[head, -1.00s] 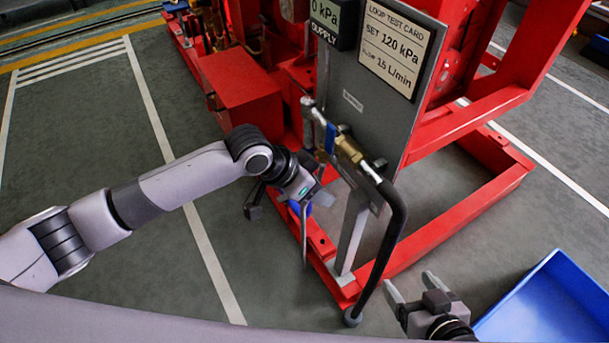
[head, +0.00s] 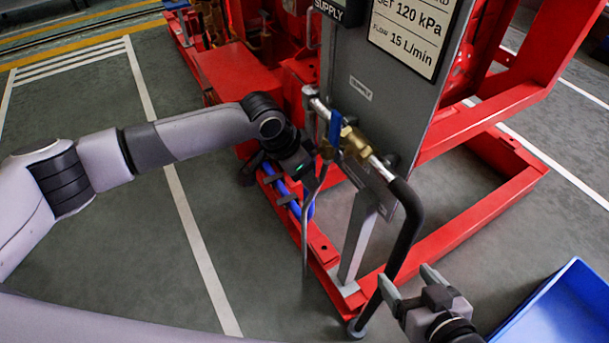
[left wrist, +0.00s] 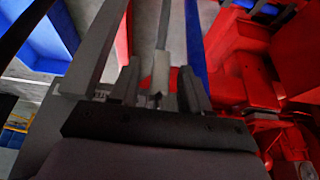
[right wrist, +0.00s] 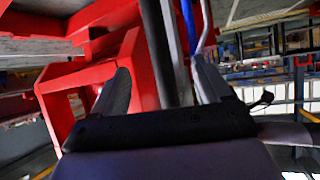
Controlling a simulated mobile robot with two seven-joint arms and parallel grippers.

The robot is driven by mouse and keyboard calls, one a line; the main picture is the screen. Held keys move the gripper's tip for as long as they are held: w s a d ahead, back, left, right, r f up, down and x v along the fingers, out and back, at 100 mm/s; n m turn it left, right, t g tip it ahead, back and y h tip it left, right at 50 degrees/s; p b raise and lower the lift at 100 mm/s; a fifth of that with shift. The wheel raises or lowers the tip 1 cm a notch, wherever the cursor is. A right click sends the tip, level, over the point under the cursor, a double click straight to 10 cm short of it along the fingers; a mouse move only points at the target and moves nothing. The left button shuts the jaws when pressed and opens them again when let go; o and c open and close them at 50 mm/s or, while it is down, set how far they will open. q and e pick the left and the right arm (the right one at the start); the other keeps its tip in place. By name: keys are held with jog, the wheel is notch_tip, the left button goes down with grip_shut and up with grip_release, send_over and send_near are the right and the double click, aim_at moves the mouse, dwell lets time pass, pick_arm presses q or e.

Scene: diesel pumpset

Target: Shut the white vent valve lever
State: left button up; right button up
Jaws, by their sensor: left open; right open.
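The vent valve (head: 327,151) shows as a small brass body beside the pipework on the grey panel, with a thin grey drain pipe (head: 305,225) hanging below. My left gripper (head: 312,168) is right at this valve and hides much of it; I cannot make out a white lever in the head view. In the left wrist view, a pale bar (left wrist: 161,72), perhaps the lever, stands between the open fingers (left wrist: 160,88); I cannot tell whether they touch it. My right gripper (head: 405,290) is open and empty, low by the black hose.
A blue lever (head: 335,126) sits on the brass supply valve (head: 354,142), close to my left gripper. A black hose (head: 402,240) curves down to the floor. The red frame (head: 480,215) surrounds the panel (head: 380,90). A blue bin (head: 560,305) stands at the lower right.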

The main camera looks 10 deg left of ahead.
pick_arm(q)
jog(key=shift+w+d+f, duration=0.1)
jog(key=shift+d+f, duration=0.05)
jog(key=shift+f, duration=0.2)
pick_arm(e)
jog(key=shift+w+a+r, duration=0.2)
jog(key=shift+a+r, duration=0.05)
jog(key=shift+r, duration=0.2)
pick_arm(q)
jog(key=c, duration=0.9)
grip_shut()
pick_arm(e)
jog(key=shift+d+f, duration=0.1)
jog(key=shift+f, duration=0.1)
jog(key=shift+s, duration=0.1)
pick_arm(q)
jog(key=shift+r+p, duration=0.1)
jog(key=shift+p, duration=0.2)
pick_arm(e)
jog(key=shift+d+r, duration=0.1)
jog(key=shift+d, duration=0.05)
